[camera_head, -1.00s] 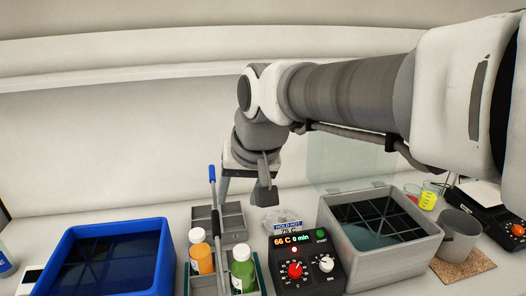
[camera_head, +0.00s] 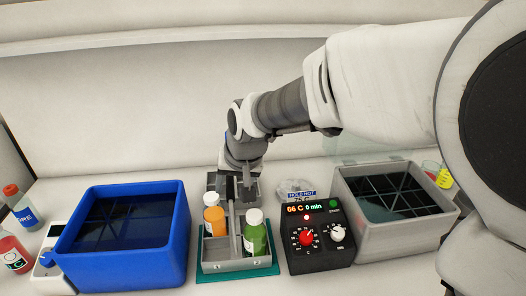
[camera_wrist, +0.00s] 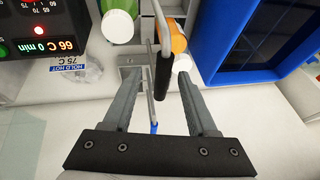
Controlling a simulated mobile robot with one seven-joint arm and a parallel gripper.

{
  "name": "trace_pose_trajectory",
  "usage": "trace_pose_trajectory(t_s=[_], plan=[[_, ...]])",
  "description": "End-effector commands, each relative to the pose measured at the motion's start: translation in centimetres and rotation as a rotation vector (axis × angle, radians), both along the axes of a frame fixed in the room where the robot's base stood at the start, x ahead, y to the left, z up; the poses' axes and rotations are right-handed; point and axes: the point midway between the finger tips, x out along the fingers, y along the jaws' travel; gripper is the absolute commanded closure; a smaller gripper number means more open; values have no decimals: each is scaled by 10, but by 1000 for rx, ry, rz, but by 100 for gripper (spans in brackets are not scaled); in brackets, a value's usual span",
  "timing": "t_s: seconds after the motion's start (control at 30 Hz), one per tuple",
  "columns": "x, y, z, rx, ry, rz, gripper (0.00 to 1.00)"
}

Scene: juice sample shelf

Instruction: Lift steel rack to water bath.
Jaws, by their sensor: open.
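The steel rack (camera_head: 228,266) stands on a green mat, with an orange bottle (camera_head: 214,222) and a green bottle (camera_head: 255,236) in it. Its upright handle rises between the bottles. The handle's black grip (camera_wrist: 164,75) shows in the wrist view between my spread fingers. My gripper (camera_head: 247,192) is open just behind the bottles, low at the handle; I cannot tell whether either finger touches it. The grey water bath (camera_head: 398,236) stands at the right, its clear lid raised and a dark grid inside. Its control box (camera_head: 320,257) reads 66 C, 0 min.
A blue tub (camera_head: 135,262) of dark liquid stands close left of the rack. Bottles (camera_head: 20,209) are at far left.

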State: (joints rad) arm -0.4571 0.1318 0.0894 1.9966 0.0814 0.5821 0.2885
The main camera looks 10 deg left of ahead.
Motion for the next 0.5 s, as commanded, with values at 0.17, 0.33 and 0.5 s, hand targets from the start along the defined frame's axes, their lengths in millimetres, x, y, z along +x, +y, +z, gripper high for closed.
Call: trace_pose_trajectory(t_s=[0.17,0.33,0.5], plan=[[7,7,-16,-2,3,1,42],[16,14,-36,-2,1,1,42],[20,17,-44,0,-1,1,42]])
